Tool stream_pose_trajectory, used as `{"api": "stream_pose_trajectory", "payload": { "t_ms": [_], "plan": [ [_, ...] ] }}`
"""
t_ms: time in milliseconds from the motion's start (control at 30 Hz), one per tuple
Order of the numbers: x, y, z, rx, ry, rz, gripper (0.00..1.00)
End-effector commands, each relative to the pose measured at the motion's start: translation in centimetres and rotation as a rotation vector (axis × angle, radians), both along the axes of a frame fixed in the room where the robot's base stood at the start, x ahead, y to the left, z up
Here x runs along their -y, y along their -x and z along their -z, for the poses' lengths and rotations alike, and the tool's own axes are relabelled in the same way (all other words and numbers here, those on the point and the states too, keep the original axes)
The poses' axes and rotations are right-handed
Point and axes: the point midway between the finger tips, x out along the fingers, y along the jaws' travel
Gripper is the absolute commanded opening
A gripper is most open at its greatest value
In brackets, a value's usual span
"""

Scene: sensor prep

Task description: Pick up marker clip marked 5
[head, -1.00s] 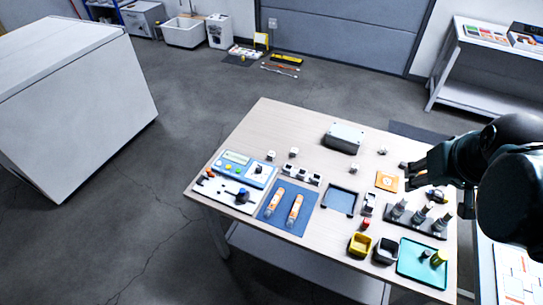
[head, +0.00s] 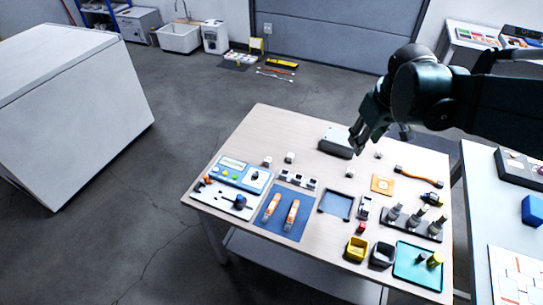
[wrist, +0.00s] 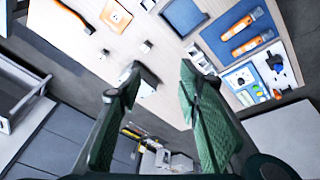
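Several small pale clips stand on the table (head: 255,125): one (head: 267,160) and another (head: 290,157) at the left, one (head: 350,173) near the middle, and one (head: 378,154) farther right. Their numbers are too small to read, so I cannot tell which is marked 5. The middle clip also shows in the wrist view (wrist: 146,46), as does the right one (wrist: 105,53). My gripper (head: 355,145) is over the back of the table, near a white-topped dark box.
The white-topped box (head: 335,142) stands below my gripper. A dark-blue tray (head: 336,205), an orange card (head: 382,184) and a rack of grey fittings (head: 411,223) lie toward the front and right. The back left table is clear.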

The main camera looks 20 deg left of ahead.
Motion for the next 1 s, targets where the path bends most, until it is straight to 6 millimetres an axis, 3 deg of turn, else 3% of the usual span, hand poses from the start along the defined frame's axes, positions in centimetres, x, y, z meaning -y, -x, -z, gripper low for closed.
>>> {"api": "stream_pose_trajectory", "payload": {
  "t_ms": [500,1000],
  "plan": [
    [-9.9,-4.8,4.1,-0.074,0.069,-0.234,0.35],
    [-20.1,-7.2,10.2,-0.144,0.133,-0.464,0.35]
  ]
}}
